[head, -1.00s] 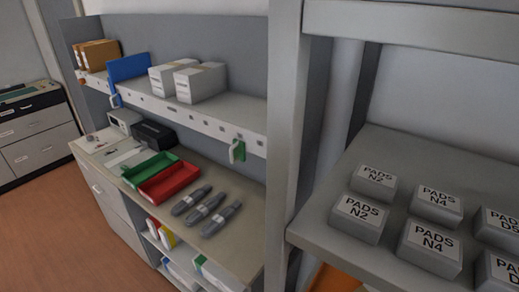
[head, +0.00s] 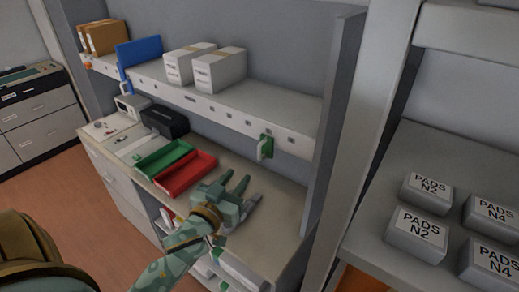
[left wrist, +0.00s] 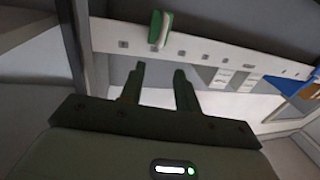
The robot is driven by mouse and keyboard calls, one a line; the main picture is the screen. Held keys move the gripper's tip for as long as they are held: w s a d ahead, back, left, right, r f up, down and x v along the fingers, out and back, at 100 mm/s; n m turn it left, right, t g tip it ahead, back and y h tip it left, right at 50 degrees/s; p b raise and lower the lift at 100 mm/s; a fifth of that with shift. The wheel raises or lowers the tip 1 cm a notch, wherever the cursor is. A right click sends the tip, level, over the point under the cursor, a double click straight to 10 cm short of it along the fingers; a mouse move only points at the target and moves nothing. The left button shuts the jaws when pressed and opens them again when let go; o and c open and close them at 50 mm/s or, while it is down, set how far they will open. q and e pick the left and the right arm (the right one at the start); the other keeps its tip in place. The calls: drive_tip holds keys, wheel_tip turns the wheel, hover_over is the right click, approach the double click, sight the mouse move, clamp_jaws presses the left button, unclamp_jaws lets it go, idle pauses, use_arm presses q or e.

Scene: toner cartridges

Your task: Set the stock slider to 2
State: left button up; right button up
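The stock slider, a green and white piece (head: 266,147), sits on the pale front rail of the upper shelf (head: 215,103), near its right end. It also shows in the left wrist view (left wrist: 160,30), beyond my fingertips. Small square marks run along the rail, but I cannot read them. My left gripper (head: 241,187) is over the right part of the counter, below and left of the slider in the picture. Its fingers are apart and empty in the left wrist view (left wrist: 160,70), not touching the slider. My right gripper is out of view.
White boxes (head: 218,70) and a blue panel (head: 138,57) stand on the shelf. A green tray (head: 160,160), a red tray (head: 186,174) and a black box (head: 164,120) are on the counter. A grey rack (head: 345,160) with pad boxes (head: 416,232) stands at right.

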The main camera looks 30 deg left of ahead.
sight(259, 149)
use_arm(q)
drive_tip(key=w, duration=0.3)
drive_tip(key=w+a, duration=0.1)
drive_tip(key=w, duration=0.3)
drive_tip(key=w+p, duration=0.1)
drive_tip(key=w, duration=0.3)
drive_tip(key=shift+w+a, duration=0.4)
drive_tip(key=shift+w, duration=0.5)
